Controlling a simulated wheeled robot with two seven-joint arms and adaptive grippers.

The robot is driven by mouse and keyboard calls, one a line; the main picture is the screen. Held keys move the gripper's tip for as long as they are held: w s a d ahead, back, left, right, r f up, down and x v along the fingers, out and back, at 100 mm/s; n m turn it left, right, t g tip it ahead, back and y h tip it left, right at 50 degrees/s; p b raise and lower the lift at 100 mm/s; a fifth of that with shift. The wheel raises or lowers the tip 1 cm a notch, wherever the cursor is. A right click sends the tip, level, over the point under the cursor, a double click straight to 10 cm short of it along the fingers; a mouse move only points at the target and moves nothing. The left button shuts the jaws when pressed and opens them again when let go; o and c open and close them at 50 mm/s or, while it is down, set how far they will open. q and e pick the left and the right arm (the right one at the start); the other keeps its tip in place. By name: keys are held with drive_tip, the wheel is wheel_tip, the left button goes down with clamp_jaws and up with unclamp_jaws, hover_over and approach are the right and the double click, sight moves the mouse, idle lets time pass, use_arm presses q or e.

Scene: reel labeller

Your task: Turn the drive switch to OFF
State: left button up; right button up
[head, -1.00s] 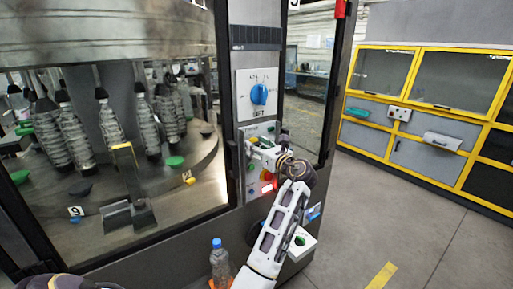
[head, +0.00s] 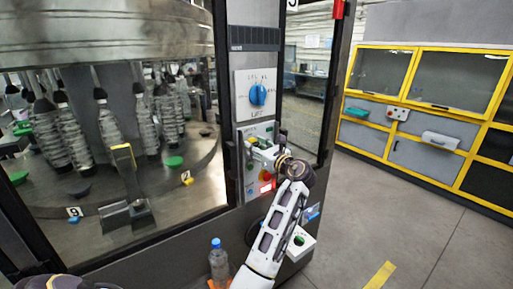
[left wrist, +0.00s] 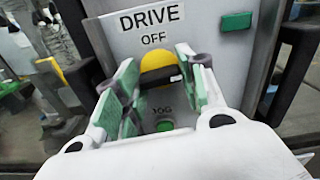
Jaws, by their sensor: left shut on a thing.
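The drive switch (left wrist: 158,62) is a yellow knob on a grey panel (left wrist: 218,65). It sits under the labels DRIVE and OFF in the left wrist view. JOG is printed below it. My left gripper (left wrist: 157,84) has its green-padded fingers on both sides of the knob and is shut on it. A small pale mark shows at the knob's lower right, but I cannot tell for sure which way the knob points. In the head view my left gripper (head: 252,145) is at the panel and hides the switch. My right gripper is not in view.
A blue rotary knob (head: 258,94) is on a white plate above. A green button (left wrist: 165,126) is below the switch and a green rectangle (left wrist: 236,22) is at its upper right. A blue-capped bottle (head: 218,262) stands below. Floor at the right is clear.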

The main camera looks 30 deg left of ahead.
use_arm(q)
drive_tip(key=n, duration=0.3)
drive_tip(key=n+b, duration=0.1)
drive_tip(key=n, duration=0.3)
drive_tip(key=n+b, duration=0.6)
drive_tip(key=n, duration=0.3)
drive_tip(key=shift+n, duration=0.3)
drive_tip(key=o, duration=0.7)
drive_tip(key=shift+o, duration=0.2)
drive_tip(key=shift+s+d, duration=0.2)
drive_tip(key=shift+d, duration=0.3)
drive_tip(key=v, duration=0.6)
drive_tip(key=shift+d, duration=0.15)
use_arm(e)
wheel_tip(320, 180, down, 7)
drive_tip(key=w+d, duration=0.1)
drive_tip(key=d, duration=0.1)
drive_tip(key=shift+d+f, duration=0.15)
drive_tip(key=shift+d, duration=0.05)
